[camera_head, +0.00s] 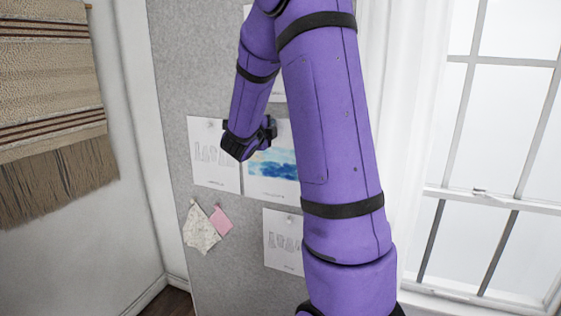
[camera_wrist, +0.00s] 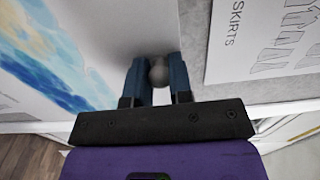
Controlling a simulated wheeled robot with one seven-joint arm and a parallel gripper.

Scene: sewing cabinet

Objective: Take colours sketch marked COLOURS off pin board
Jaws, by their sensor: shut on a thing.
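The colours sketch (camera_head: 270,172) is a white sheet with a blue and yellow wash, on the grey pin board (camera_head: 178,75). In the wrist view its painted part (camera_wrist: 50,55) is at the left; no COLOURS lettering is legible. My gripper (camera_wrist: 158,78) is shut on a round grey pin (camera_wrist: 158,70) at the sketch's edge, one finger on each side of it. In the head view my gripper (camera_head: 268,130) is at the sketch's top, and my arm hides part of that edge. Whether the pin is still in the board cannot be told.
A sheet lettered SKIRTS (camera_wrist: 275,45) is close by in the wrist view. In the head view a drawing sheet (camera_head: 213,165) is left of the sketch, another (camera_head: 283,245) below, with fabric swatches (camera_head: 201,230). A window (camera_head: 490,150) is right, a woven hanging (camera_head: 50,90) left.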

